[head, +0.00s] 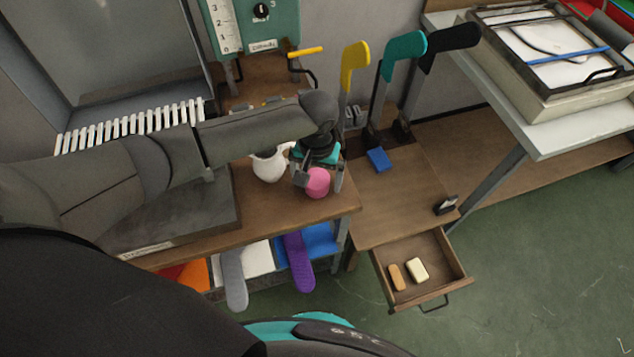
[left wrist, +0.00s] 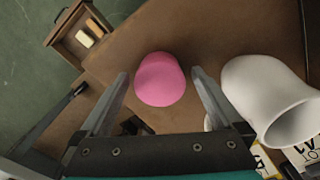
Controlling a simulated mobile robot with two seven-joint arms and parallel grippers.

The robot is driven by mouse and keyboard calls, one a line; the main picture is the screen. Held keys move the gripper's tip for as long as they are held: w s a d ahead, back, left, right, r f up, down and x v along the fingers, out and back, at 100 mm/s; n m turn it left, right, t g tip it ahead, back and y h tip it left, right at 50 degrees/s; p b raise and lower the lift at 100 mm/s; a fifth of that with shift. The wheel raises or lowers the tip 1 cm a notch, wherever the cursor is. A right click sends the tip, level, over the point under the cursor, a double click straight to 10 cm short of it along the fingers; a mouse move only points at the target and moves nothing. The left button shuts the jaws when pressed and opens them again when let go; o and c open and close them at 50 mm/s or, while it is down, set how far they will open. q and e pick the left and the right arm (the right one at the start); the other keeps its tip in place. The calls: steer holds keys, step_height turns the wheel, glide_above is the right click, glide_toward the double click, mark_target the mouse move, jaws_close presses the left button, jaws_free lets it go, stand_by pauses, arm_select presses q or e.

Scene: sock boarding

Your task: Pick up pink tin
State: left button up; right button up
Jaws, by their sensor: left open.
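The pink tin (head: 318,184) stands on the wooden bench top near its front right corner. In the left wrist view the pink tin (left wrist: 160,82) appears between and just beyond the two finger tips. My left gripper (head: 320,176) is open above and around the tin, pointing down, one finger on either side. The left wrist view shows a gap between each finger of the left gripper (left wrist: 160,76) and the tin. My right gripper is in neither view.
A white jug (head: 268,166) stands close left of the tin; it also shows in the left wrist view (left wrist: 262,95). A blue block (head: 378,160) lies on the lower table to the right. An open drawer (head: 446,287) holds two soap-like blocks. Socks hang below the bench.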

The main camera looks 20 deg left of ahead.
arm_select(q)
steer(key=c, duration=1.4)
steer(key=shift+r, duration=0.1)
